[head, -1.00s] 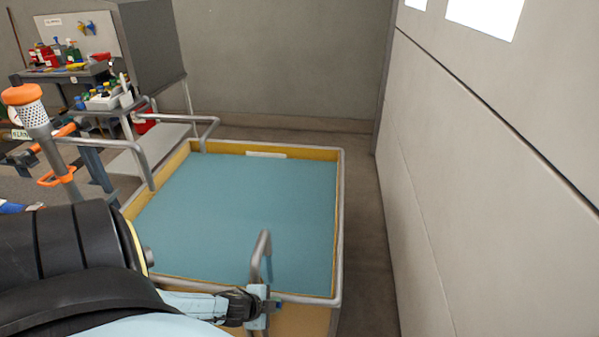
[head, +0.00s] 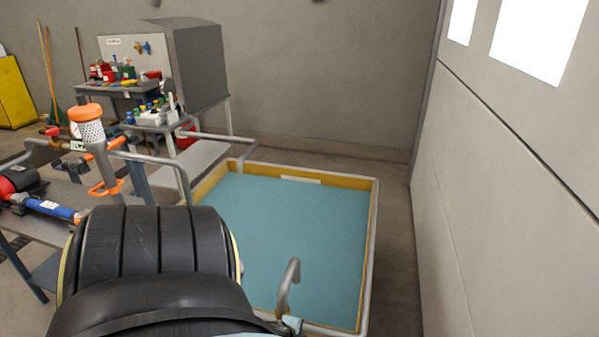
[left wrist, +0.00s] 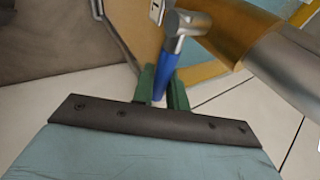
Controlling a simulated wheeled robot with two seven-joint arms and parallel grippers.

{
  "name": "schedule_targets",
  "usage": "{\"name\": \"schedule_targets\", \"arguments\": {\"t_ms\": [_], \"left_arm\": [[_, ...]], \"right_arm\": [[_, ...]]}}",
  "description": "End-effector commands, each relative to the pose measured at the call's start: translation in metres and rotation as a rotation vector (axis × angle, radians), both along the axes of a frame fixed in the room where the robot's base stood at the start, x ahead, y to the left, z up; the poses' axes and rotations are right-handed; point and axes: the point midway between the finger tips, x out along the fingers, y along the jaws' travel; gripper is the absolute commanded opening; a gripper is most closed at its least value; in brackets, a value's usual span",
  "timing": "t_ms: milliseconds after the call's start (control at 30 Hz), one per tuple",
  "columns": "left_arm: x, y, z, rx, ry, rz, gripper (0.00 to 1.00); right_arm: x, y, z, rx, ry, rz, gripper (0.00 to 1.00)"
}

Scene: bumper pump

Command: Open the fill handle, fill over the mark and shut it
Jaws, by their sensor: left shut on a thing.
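A yellow-walled tank with a grey rim (head: 374,215) holds flat teal-blue contents (head: 300,225). A white strip (head: 300,180) is on its far inner wall; I cannot read a mark on it. A grey bent pipe (head: 288,285) rises at the tank's near edge. In the left wrist view, my left gripper (left wrist: 162,80) is shut on a blue handle (left wrist: 164,68) with a silver metal end (left wrist: 183,24). In the head view my black arm hides most of this gripper and the handle. My right gripper is not in view.
A table at left carries a pipe with an orange-capped perforated strainer (head: 92,130) and a blue-sleeved tool (head: 52,209). Behind it stand a bottle-laden bench (head: 150,118) and a grey cabinet (head: 200,62). A grey wall (head: 500,200) lies right, with a floor strip beside the tank.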

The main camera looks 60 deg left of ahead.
Motion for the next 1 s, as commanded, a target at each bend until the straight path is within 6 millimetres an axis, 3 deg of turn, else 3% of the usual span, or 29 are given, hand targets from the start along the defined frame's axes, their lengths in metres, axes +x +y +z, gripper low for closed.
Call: {"name": "schedule_targets", "arguments": {"t_ms": [100, 467, 1000], "left_arm": [[-0.002, 0.0, -0.001, 0.001, 0.006, 0.002, 0.23], [-0.004, -0.002, 0.005, 0.0, 0.001, 0.0, 0.23], [-0.052, -0.031, 0.084, -0.001, 0.004, 0.0, 0.23]], "right_arm": [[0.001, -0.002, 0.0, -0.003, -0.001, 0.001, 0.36], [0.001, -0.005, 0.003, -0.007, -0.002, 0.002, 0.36], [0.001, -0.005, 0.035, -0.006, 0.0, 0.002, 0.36]]}}
